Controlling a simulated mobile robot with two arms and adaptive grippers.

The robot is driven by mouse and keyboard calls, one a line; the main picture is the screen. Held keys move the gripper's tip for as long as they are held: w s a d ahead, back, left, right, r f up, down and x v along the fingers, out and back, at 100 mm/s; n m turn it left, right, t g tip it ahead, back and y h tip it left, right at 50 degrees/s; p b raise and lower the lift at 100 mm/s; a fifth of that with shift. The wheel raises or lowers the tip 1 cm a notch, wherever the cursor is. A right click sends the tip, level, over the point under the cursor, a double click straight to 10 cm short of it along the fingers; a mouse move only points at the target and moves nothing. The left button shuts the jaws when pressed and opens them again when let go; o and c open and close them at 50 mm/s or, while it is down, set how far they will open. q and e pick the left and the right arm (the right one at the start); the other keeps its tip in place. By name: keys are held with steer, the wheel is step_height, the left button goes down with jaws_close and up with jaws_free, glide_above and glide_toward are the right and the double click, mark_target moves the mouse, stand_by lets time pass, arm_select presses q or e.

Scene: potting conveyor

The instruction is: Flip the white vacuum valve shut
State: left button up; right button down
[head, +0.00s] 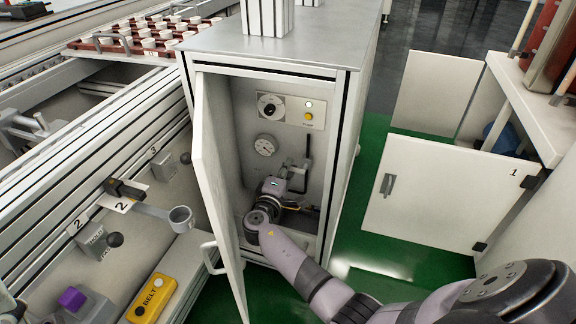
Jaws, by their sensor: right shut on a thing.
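The white vacuum valve (297,163) is inside the open cabinet, low on the back panel beside a black upright pipe. It is small and partly hidden by my right gripper (287,181). My right arm reaches into the cabinet from the lower right, and the gripper is at the valve, shut on what looks like its handle. The fingertips and the exact angle of the handle are too small to make out. My left gripper is not in view.
The cabinet door (214,185) stands open to the left of my arm. A gauge (264,146), a black dial (270,106) and a yellow button (309,116) sit above the valve. A yellow BELT box (153,298) is at lower left. Green floor (400,258) is clear at right.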

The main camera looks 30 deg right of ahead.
steer(key=shift+f+n, duration=0.15)
steer(key=shift+n, duration=0.15)
stand_by(0.4)
steer(key=c, duration=1.6)
jaws_free()
step_height(320, 180, up, 10)
